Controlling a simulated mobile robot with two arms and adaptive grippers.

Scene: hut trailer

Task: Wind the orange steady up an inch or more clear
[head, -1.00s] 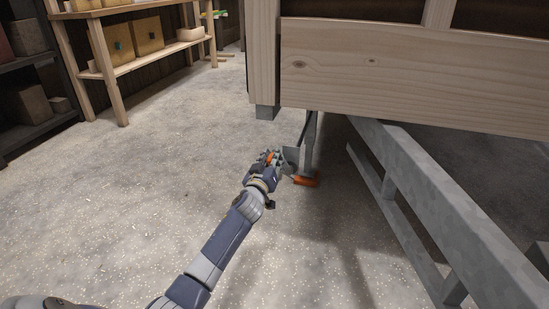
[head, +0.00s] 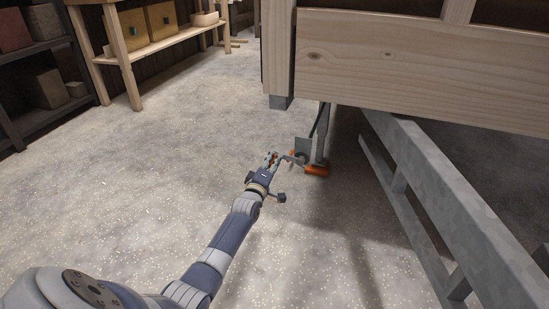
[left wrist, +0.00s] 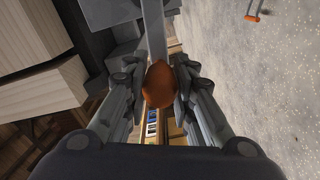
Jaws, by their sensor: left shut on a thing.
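The steady (head: 321,135) is a grey leg under the near corner of the wooden hut, with an orange foot (head: 317,170) at its lower end. The foot is at or close to the floor; I cannot tell whether there is a gap. A grey crank (head: 293,157) reaches left from the steady to my left gripper (head: 272,160). In the left wrist view the gripper is shut on an orange crank knob (left wrist: 159,84), with a finger on each side and a grey bar (left wrist: 154,28) beyond it. My right gripper is not in view.
The hut's wooden wall (head: 420,75) overhangs the steady. A grey sloping rail frame (head: 440,195) stands to the right. Shelves with boxes (head: 165,20) stand at the back left. The speckled floor (head: 150,170) is open on the left. A small orange-ended item (left wrist: 253,18) lies apart.

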